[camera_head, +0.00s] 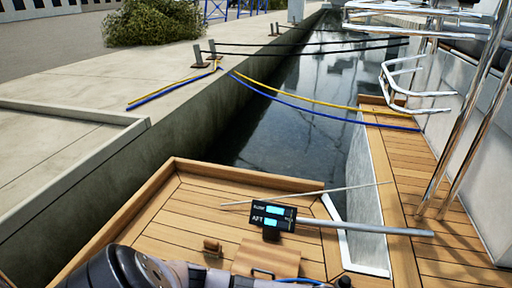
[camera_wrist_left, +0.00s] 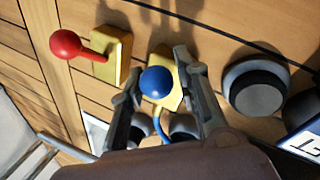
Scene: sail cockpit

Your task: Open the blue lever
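In the left wrist view, the blue lever (camera_wrist_left: 156,82) has a round blue knob on a yellow base (camera_wrist_left: 165,57) fixed to a wooden panel. My left gripper (camera_wrist_left: 158,74) is open, with one finger on each side of the knob. I cannot tell whether either finger touches it. Part of the lever's blue stem shows below the knob. In the head view my left arm comes in at the bottom edge, and the blue lever cannot be made out there. My right gripper is in neither view.
A red lever (camera_wrist_left: 66,44) on its own yellow base (camera_wrist_left: 113,56) is left of the blue one. A round black knob (camera_wrist_left: 253,86) is to its right. In the head view, a display (camera_head: 272,215) and a tiller bar (camera_head: 365,229) stand over the wooden deck (camera_head: 180,215).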

